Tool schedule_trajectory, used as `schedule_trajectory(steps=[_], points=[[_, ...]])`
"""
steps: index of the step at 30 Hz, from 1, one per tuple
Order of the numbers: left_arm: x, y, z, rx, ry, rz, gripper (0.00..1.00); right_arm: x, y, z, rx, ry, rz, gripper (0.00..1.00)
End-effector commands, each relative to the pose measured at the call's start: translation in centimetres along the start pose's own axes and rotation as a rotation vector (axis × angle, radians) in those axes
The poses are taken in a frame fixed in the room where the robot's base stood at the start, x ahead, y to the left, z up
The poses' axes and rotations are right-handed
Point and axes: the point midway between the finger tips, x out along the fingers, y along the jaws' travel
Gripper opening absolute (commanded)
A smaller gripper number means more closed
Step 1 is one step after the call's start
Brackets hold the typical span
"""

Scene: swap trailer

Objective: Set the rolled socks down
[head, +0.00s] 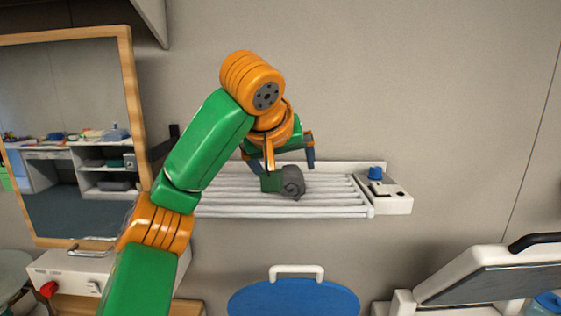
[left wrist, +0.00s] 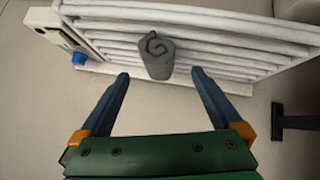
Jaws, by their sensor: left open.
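The rolled socks (head: 292,184) are a dark grey bundle with a spiral end. They lie on the white slatted rack (head: 335,206) fixed to the wall. In the left wrist view the socks (left wrist: 157,58) rest on the bars of the rack (left wrist: 235,38), beyond the fingertips. My left gripper (head: 288,165) is at the rack, right by the socks in the head view. In the left wrist view its two blue fingers (left wrist: 160,76) are spread wide with nothing between the tips. My right gripper is in neither view.
A white control box with a blue knob (head: 375,173) sits at the rack's right end. A wood-framed mirror (head: 128,95) hangs on the left. A blue rounded panel (head: 293,299) with a white handle is below. A white machine (head: 470,281) stands at lower right.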

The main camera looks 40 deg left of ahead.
Motion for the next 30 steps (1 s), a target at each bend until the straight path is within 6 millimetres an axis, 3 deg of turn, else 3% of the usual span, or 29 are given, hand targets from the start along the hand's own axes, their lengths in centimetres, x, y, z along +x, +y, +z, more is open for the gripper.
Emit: schedule_trajectory(steps=[6, 11, 30], points=[[-4.5, 0.0, -0.1, 0.0, 0.005, 0.0, 1.0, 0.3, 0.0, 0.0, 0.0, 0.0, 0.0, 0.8], [-6.5, 0.0, 0.0, 0.0, 0.002, 0.0, 1.0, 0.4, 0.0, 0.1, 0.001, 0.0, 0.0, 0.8], [-6.9, 0.0, 0.0, 0.0, -0.001, -0.001, 1.0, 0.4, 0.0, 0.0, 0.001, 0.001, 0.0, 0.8]])
